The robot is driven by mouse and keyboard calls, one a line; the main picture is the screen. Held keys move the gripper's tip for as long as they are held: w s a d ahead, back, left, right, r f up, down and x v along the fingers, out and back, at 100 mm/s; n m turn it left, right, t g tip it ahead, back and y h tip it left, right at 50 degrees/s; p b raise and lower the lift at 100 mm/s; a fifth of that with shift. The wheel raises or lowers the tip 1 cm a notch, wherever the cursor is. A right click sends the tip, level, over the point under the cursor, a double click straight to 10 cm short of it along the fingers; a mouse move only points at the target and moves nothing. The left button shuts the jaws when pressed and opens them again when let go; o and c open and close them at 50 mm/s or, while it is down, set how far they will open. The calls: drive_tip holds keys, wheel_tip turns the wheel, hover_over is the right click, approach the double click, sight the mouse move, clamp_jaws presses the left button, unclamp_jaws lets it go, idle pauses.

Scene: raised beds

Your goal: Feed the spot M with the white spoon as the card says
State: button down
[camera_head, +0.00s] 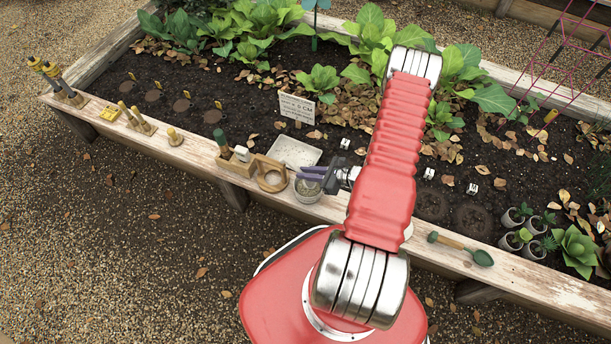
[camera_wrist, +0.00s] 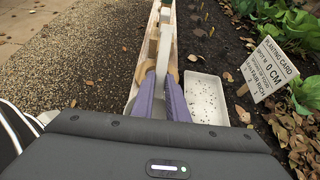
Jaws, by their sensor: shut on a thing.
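My gripper (camera_head: 312,175) has purple fingers closed over the front plank of the bed. In the wrist view its fingers (camera_wrist: 162,98) close around a pale, narrow piece that I take for the white spoon (camera_wrist: 173,62). Its bowl is hidden. A round jar (camera_head: 307,192) with grey contents stands just below the fingers. Dark round soil spots (camera_head: 430,205) lie right of my arm; I cannot tell which is M.
A white tray (camera_head: 281,150) with dark specks lies behind the jar. A trowel (camera_head: 461,249) and several pots (camera_head: 511,240) are at right. Small white markers (camera_head: 429,173) dot the soil.

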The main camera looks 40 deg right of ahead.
wheel_tip(320, 180, up, 8)
idle(1.2)
drive_tip(key=shift+r+g+h, duration=0.25)
drive_tip(key=shift+g+h, duration=0.4)
drive_tip(key=shift+g, duration=0.45)
drive_tip(key=shift+r+g+h, duration=0.25)
drive_tip(key=shift+g+h, duration=0.4)
drive_tip(key=shift+g, duration=0.45)
drive_tip(key=shift+f, duration=0.1)
drive_tip(key=shift+s+f+t+y, duration=0.5)
drive_tip(key=shift+s+f+t, duration=0.75)
drive_tip(key=shift+f, duration=0.4)
drive_tip(key=shift+t+y, duration=0.7)
drive_tip(key=shift+t, duration=0.05)
drive_tip(key=shift+w+r, duration=1.35)
drive_tip(key=shift+r, duration=0.25)
